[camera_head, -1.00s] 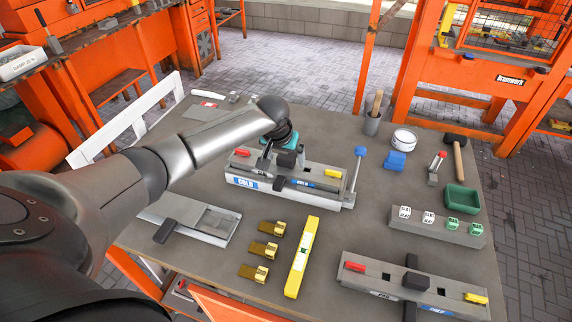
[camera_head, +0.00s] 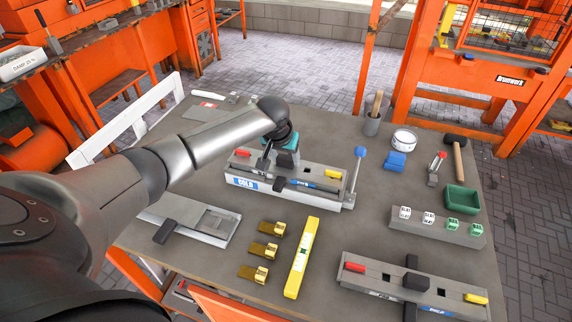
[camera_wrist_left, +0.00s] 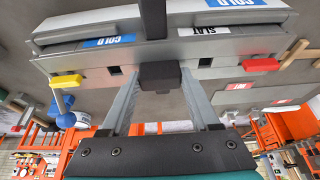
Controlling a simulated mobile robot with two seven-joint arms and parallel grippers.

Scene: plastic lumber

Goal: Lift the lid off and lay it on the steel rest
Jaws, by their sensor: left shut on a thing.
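The lid is a long grey bar (camera_head: 312,173) with a black knob, a red end piece and a yellow end piece, lying on the grey mould labelled COLD (camera_head: 246,184). My left gripper (camera_head: 276,167) reaches down onto the middle of the bar. In the left wrist view, its two fingers (camera_wrist_left: 160,78) are closed on either side of the black knob (camera_wrist_left: 159,72); the lid (camera_wrist_left: 212,70) shows behind. The knob is mostly hidden in the head view. A pale steel plate with a recess (camera_head: 215,221) lies at the front left; I cannot tell if it is the steel rest. My right gripper is not in view.
A blue-topped lever (camera_head: 360,153) stands at the mould's right end. Brass pieces (camera_head: 264,251) and a yellow level (camera_head: 301,258) lie in front. A second mould (camera_head: 430,292) sits at the front right. A block with dice (camera_head: 440,227) and a green tray (camera_head: 462,198) are at right.

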